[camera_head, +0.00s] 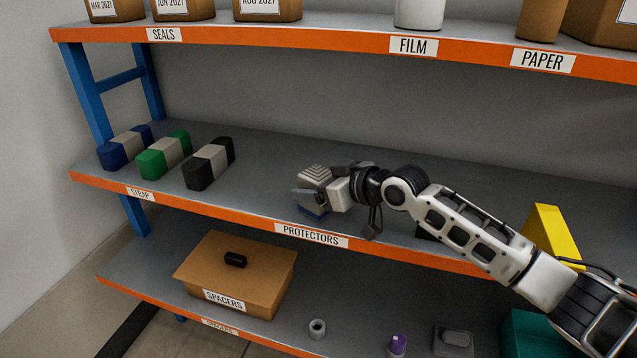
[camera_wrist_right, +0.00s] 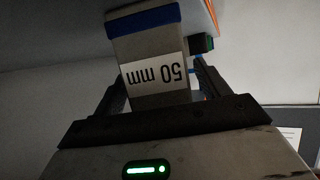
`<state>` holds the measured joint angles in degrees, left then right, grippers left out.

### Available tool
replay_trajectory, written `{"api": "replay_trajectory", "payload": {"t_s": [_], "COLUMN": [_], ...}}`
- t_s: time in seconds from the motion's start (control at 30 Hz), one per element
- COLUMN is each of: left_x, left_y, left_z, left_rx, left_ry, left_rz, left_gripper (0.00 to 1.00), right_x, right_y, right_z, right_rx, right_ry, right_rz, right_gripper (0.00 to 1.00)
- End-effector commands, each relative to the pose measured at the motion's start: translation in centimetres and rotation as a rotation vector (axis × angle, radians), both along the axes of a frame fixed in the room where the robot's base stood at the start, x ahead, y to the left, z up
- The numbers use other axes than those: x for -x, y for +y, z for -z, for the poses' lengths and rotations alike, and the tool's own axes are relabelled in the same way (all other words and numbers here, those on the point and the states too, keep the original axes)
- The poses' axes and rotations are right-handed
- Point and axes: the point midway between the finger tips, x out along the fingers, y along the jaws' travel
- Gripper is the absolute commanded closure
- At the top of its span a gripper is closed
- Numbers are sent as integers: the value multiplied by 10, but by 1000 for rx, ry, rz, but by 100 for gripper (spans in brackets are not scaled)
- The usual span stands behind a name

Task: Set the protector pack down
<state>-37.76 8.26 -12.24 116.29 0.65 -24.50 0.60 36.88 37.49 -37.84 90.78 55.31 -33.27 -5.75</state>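The protector pack (camera_head: 314,179) is a grey ribbed block with a blue band along its bottom. It is over the middle shelf, just above the PROTECTORS label (camera_head: 311,236). My right gripper (camera_head: 325,192) reaches in from the right, its fingers around the pack. In the right wrist view the pack (camera_wrist_right: 152,60) sits between the two fingers (camera_wrist_right: 160,90), with a white "50 mm" label upside down and a blue end. The gripper looks shut on it. Whether the pack's underside touches the shelf cannot be told. My left gripper is not in view.
Blue, green and black strap packs (camera_head: 163,156) stand on the shelf's left. Shelf space between them and my gripper is clear. A yellow piece (camera_head: 551,235) is at right. Below are a SPACERS carton (camera_head: 236,275) and small parts. The upper shelf (camera_head: 330,36) overhangs.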

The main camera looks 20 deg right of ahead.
Motion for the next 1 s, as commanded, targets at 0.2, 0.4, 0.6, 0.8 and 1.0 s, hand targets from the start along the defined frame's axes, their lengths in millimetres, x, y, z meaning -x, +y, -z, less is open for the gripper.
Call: {"api": "replay_trajectory", "payload": {"t_s": [0.2,0.4,0.6,0.8,1.0], "left_x": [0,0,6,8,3], "left_y": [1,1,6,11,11], "left_z": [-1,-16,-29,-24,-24], "left_rx": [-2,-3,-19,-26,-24], "left_ry": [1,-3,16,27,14], "left_rz": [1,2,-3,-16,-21], "left_gripper": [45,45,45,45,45], "right_x": [0,11,44,74,90], "right_y": [0,-8,-30,-49,-60], "right_z": [0,-12,-30,-40,-47], "right_rx": [0,2,4,4,1], "right_ry": [0,4,3,3,1], "right_rz": [0,1,1,-1,0], "right_gripper": [26,26,26,26,26]}}
